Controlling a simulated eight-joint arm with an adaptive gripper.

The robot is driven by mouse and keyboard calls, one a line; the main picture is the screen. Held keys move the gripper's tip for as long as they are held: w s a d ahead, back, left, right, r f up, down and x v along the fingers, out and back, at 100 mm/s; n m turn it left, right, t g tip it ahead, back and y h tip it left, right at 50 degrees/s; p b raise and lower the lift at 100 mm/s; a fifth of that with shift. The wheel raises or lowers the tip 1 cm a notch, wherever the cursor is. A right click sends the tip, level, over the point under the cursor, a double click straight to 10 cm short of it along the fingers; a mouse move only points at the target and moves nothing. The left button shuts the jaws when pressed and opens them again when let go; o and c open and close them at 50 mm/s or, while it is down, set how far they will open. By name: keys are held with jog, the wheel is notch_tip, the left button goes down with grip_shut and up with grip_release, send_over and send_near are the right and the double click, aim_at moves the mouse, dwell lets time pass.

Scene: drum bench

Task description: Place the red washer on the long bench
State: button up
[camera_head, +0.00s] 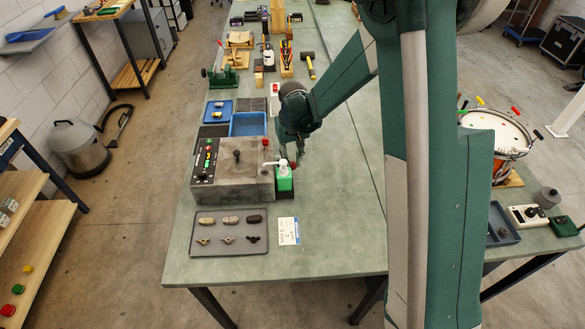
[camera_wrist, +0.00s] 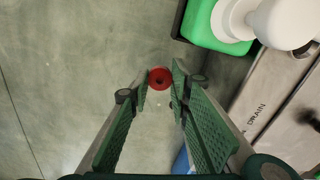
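The red washer (camera_wrist: 160,78) is a small ring with a dark centre hole, between my fingertips in the wrist view. My gripper (camera_wrist: 161,76) is closed down to the washer's width, with a finger against each side. In the head view my gripper (camera_head: 297,162) points down beside the green soap bottle (camera_head: 284,181), and a bit of red washer (camera_head: 294,164) shows at its tips. The long bench (camera_head: 335,215) is a grey-green top under and around my gripper. The gap between washer and bench cannot be judged.
The green bottle with its white pump (camera_wrist: 281,22) is close on the right in the wrist view. A grey drain block (camera_head: 237,178) is left of it. A tray of small parts (camera_head: 230,254) and a card (camera_head: 288,231) lie in front. Bare bench lies right of my gripper.

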aim_at(292, 164)
jog(key=shift+f, duration=1.85)
jog(key=shift+f+b, duration=0.2)
jog(key=shift+b, duration=0.1)
jog(key=o, duration=0.6)
jog(key=shift+r, duration=0.25)
jog(key=shift+r+p, duration=0.6)
jog(key=shift+r, duration=5.35)
jog(key=shift+s+r, duration=0.1)
